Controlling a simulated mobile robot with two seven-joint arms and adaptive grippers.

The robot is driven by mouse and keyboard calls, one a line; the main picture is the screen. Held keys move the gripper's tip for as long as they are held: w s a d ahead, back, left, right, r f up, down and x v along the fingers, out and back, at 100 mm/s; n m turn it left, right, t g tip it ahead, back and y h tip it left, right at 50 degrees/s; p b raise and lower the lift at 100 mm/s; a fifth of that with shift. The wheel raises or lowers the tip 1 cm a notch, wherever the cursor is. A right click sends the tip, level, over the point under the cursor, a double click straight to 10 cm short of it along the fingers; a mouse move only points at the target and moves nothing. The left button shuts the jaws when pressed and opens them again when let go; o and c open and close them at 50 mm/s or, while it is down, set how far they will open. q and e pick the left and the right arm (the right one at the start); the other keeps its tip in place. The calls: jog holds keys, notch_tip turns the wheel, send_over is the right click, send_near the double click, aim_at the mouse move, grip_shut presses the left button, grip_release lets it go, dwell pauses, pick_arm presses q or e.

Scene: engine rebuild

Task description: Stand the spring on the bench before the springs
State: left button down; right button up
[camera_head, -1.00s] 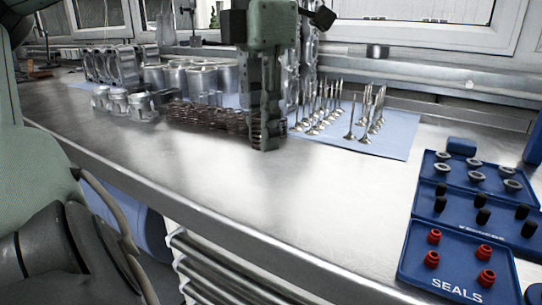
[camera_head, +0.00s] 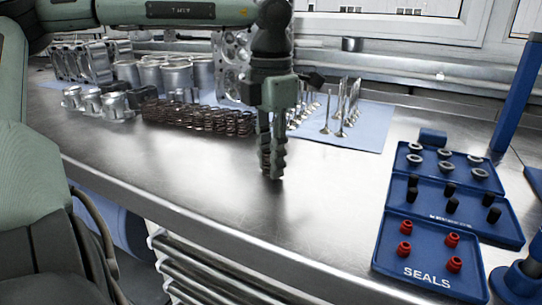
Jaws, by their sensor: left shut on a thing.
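My left gripper (camera_head: 271,172) points straight down over the bench (camera_head: 210,185), in front of the right end of the row of springs. It is shut on a dark coppery spring (camera_head: 265,158), which shows only in part between and behind the fingers. The fingertips are close to the bench top; I cannot tell whether the spring touches it. The other springs (camera_head: 195,118) stand packed together in rows to the left and behind. My right gripper is not in view.
Valves (camera_head: 326,130) stand on a blue mat (camera_head: 372,140) behind right. Pistons (camera_head: 115,104) and cylinder liners (camera_head: 165,75) stand back left. Blue trays (camera_head: 385,262) with seals lie at right. The bench front is clear.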

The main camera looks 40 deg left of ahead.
pick_arm(q)
jog(key=shift+f, duration=0.1)
jog(key=c, duration=1.3)
grip_release()
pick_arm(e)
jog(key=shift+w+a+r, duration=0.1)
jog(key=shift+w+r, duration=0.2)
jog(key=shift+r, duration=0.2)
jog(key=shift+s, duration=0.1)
pick_arm(q)
jog(key=shift+r, duration=0.3)
notch_tip(320, 180, up, 12)
jog(key=shift+f, duration=0.15)
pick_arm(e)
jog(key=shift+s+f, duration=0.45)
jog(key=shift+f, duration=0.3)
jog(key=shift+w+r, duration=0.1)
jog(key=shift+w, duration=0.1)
